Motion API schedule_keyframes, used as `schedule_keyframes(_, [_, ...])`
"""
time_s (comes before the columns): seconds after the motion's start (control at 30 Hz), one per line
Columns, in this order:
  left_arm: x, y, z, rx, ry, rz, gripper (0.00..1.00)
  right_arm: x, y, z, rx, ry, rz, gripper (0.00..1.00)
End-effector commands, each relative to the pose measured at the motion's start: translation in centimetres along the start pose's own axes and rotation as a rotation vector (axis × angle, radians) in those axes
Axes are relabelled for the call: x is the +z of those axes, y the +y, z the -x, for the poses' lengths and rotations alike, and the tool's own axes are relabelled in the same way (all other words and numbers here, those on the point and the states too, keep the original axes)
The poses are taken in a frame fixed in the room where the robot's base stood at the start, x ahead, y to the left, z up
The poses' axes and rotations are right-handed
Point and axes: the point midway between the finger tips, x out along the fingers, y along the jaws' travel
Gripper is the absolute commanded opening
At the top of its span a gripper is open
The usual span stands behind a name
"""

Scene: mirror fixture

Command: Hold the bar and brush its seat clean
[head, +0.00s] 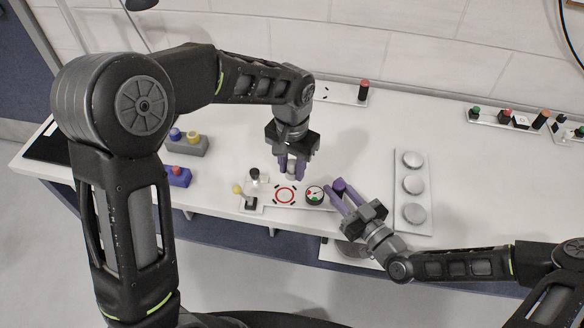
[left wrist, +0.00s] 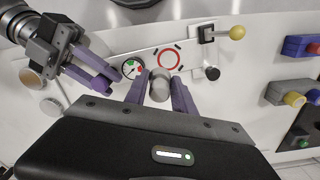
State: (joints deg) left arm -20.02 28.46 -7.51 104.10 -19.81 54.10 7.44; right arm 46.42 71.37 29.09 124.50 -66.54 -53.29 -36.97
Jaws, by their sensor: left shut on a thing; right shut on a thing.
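My left gripper (head: 291,172) is above the white panel and shut on a pale grey cylinder (head: 291,169), probably the bar. The cylinder shows between the purple fingers in the left wrist view (left wrist: 160,86). A red ring marking (head: 285,195), possibly the seat, lies on the panel (head: 265,206) just in front of the held cylinder. My right gripper (head: 338,188) is at the panel's right end, beside the round gauge (head: 314,195). It is shut on a small dark purple piece (head: 339,185); I cannot tell whether this is the brush. The fingers hide much of it.
A lever with a yellow ball (head: 237,189) and a black knob (head: 254,174) stand left of the ring. Further left are grey (head: 187,146) and blue (head: 178,177) button boxes. A tray with silvery discs (head: 413,186) lies right.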

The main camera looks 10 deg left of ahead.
Motion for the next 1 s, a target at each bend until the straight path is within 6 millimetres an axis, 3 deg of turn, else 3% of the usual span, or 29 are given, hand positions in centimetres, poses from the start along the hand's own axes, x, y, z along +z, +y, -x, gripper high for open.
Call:
schedule_keyframes(0.23, [0.0, 0.0, 0.0, 0.000, 0.000, 0.001, 0.00, 0.0, 0.1, 0.0, 0.001, 0.001, 0.002, 0.00])
schedule_keyframes(0.27, [0.0, 0.0, 0.0, 0.000, 0.000, 0.001, 0.00, 0.0, 0.1, 0.0, 0.001, 0.001, 0.001, 0.30])
schedule_keyframes(0.53, [0.0, 0.0, 0.0, 0.000, 0.000, 0.001, 0.00, 0.0, 0.0, 0.0, 0.001, 0.000, 0.001, 0.53])
schedule_keyframes(0.83, [0.0, 0.0, 0.0, 0.000, 0.000, 0.001, 0.00, 0.0, 0.0, 0.1, 0.000, 0.000, 0.000, 0.53])
schedule_keyframes(1.0, [0.0, 0.0, 0.0, 0.000, 0.000, 0.001, 0.00, 0.0, 0.1, 1.3, 0.002, -0.001, 0.001, 0.53])
